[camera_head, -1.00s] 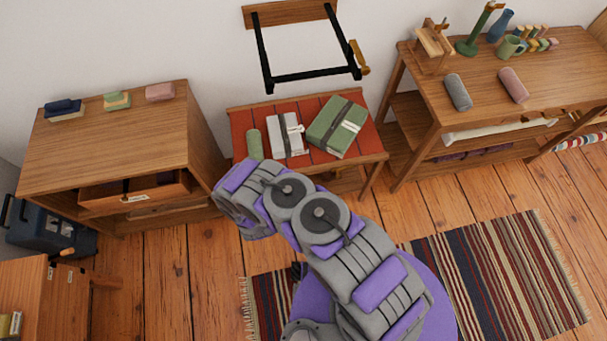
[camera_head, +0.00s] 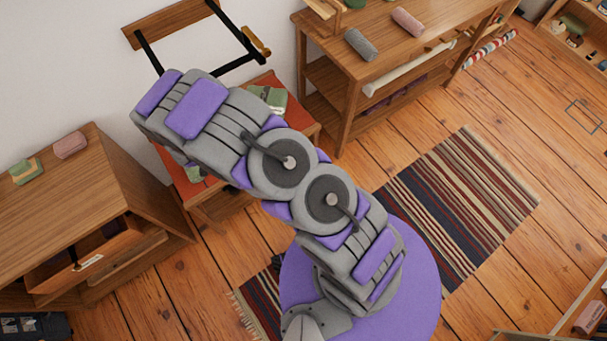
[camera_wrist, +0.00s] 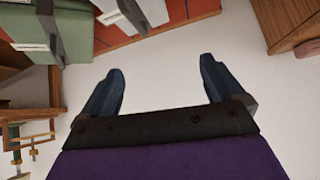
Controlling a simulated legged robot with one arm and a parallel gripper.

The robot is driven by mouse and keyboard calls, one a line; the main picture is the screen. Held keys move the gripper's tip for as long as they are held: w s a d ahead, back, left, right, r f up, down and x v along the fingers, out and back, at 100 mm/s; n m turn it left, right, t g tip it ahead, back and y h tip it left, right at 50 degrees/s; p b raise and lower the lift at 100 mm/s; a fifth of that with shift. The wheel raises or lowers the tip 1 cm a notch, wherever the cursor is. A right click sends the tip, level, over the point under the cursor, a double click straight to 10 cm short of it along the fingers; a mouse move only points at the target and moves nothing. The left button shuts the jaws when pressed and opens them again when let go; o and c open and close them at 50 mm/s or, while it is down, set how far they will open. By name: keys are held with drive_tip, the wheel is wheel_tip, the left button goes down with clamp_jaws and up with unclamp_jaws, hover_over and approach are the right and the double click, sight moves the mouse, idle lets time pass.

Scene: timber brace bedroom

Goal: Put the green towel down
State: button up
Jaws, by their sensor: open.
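My gripper (camera_wrist: 158,92) is open, with nothing between its two dark fingers in the wrist view. A large folded green bundle with a dark strap and pale label lies on the red-topped table; it shows at the upper left of the wrist view (camera_wrist: 80,22) and partly behind my arm in the head view (camera_head: 270,97). The gripper is apart from it. A grey strapped bundle (camera_wrist: 154,10) lies beside it in the wrist view. I cannot tell which green item is the towel. In the head view my arm hides most of the tabletop and my fingers.
The red-topped table (camera_head: 182,184) stands against the wall under a black-armed rack (camera_head: 240,57). A wooden cabinet (camera_head: 70,205) with an open drawer is at left. A wooden bench (camera_head: 375,75) at right bears grey (camera_head: 361,44) and pink (camera_head: 407,20) rolls. A striped rug (camera_head: 470,200) lies right.

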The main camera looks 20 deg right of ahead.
drive_tip(key=s+d+r+g, duration=0.3)
drive_tip(key=s+d+r, duration=0.35)
drive_tip(key=r, duration=0.45)
drive_tip(key=s+d+r+g, duration=0.2)
drive_tip(key=s+d+r, duration=0.5)
drive_tip(key=r, duration=0.4)
drive_tip(key=s+d+r+g, duration=0.1)
drive_tip(key=s+d+r, duration=0.3)
drive_tip(key=s, duration=0.5)
drive_tip(key=s+d+r+g+h, duration=0.1)
drive_tip(key=s+d+r, duration=0.3)
drive_tip(key=s, duration=0.6)
drive_tip(key=s+d+r+g, duration=0.3)
drive_tip(key=s+d+r, duration=0.1)
drive_tip(key=s, duration=0.5)
drive_tip(key=shift+s+d+m, duration=0.4)
drive_tip(key=shift+d, duration=0.25)
